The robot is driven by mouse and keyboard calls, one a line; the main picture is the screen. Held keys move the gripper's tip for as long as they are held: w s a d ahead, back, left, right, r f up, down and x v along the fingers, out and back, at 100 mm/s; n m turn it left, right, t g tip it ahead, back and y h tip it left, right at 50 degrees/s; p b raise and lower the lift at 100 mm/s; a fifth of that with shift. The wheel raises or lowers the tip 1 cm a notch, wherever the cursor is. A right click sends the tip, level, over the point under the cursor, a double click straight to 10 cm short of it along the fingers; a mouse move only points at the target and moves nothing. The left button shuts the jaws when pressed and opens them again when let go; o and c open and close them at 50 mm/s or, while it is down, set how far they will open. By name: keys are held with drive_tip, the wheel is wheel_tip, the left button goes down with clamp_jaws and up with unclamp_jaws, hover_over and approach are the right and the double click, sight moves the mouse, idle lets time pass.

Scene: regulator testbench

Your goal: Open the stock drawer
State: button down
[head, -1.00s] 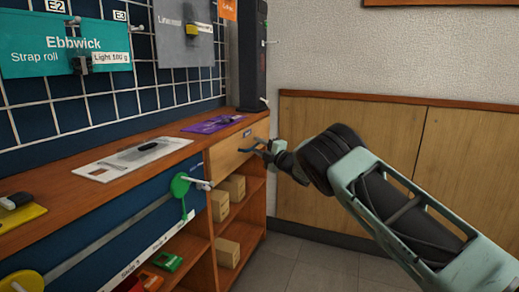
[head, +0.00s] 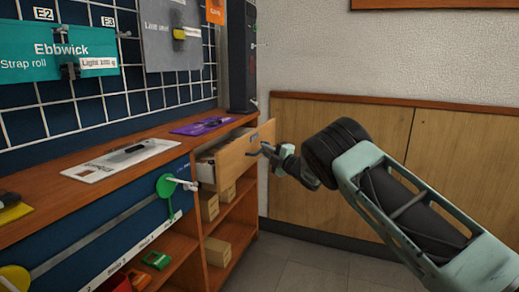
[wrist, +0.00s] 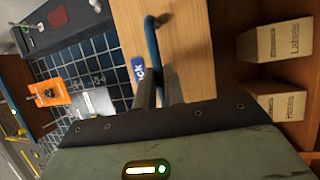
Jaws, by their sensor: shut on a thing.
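The stock drawer (head: 240,158) has a light wooden front and stands pulled out from under the right end of the bench top. Its inside shows as a pale opening behind the front, with something light and dark in it that I cannot make out. In the wrist view the drawer front (wrist: 188,60) carries a blue bar handle (wrist: 153,48) and a blue label. My gripper (head: 268,152) is at the drawer front, its fingers shut on the handle. In the wrist view the two fingers (wrist: 158,85) stand on either side of the bar.
Cardboard boxes (head: 217,252) sit on the open shelves below the drawer. A purple mat (head: 203,126) lies on the bench top (head: 130,176). Floor (head: 310,272) is free to the right.

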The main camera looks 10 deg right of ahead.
drive_tip(key=s+d+p, duration=0.1)
drive_tip(key=s+d, duration=0.7)
drive_tip(key=d, duration=0.3)
drive_tip(key=shift+p, duration=0.4)
drive_tip(key=c, duration=1.5)
unclamp_jaws()
drive_tip(key=shift+s, duration=0.1)
drive_tip(key=p+v, duration=0.3)
drive_tip(key=v, duration=1.4)
drive_tip(key=shift+p, duration=0.4)
drive_tip(key=shift+s+d, duration=0.1)
